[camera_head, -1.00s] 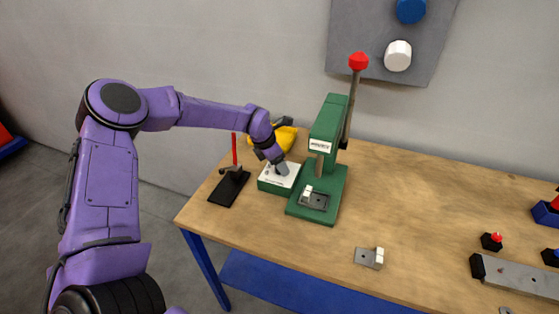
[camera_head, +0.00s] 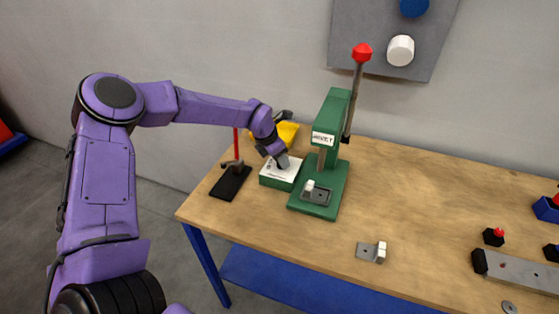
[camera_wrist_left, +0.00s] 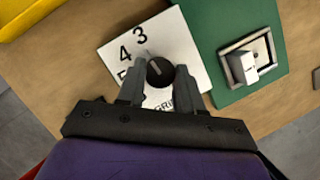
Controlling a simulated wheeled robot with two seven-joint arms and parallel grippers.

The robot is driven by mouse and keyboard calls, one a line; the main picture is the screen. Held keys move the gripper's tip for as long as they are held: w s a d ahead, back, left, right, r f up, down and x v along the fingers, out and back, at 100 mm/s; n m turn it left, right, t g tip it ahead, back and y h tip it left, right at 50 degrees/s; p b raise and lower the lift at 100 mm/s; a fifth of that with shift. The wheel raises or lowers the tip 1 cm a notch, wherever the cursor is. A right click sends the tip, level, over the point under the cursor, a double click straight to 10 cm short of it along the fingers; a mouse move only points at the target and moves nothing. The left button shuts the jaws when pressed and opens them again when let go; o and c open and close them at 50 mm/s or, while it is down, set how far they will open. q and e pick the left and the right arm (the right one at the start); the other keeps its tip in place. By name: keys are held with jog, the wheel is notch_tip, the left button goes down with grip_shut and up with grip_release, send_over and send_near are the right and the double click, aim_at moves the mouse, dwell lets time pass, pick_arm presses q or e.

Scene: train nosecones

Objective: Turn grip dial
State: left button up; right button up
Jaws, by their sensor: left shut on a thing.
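The grip dial (camera_wrist_left: 160,72) is a round black knob with a light pointer line, on a white plate (camera_wrist_left: 190,45) printed with numbers and the word GRIP, part of which is covered. In the head view the plate tops a green box (camera_head: 276,183) beside the green press (camera_head: 333,130). My left gripper (camera_wrist_left: 158,74) points down over the plate, shut on the dial with a finger on each side. In the head view my left gripper (camera_head: 282,160) hides the dial. My right gripper is not in view.
The press with its red-topped lever (camera_head: 362,52) stands just right of the dial box. A yellow bin (camera_head: 288,133) is behind it, and a black stand (camera_head: 230,183) with a red rod is to the left. A small metal bracket (camera_head: 370,252) lies in front. The table's middle right is clear.

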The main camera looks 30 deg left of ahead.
pick_arm(q)
jog(key=n+y+b, duration=0.1)
jog(key=n+b, duration=0.3)
jog(key=shift+d+f+y+b, duration=0.15)
jog(key=shift+f+y+b, duration=0.05)
jog(key=shift+y+b, duration=0.2)
jog(key=shift+r+n+y+b, duration=0.15)
jog(key=shift+n+y+b, duration=0.15)
jog(key=shift+n+b, duration=0.7)
jog(key=shift+r+n, duration=0.1)
jog(key=shift+n, duration=0.2)
jog(key=o, duration=1)
jog(key=shift+o, duration=0.2)
jog(key=b+v, duration=0.1)
jog(key=v, duration=0.9)
jog(key=shift+s, duration=0.2)
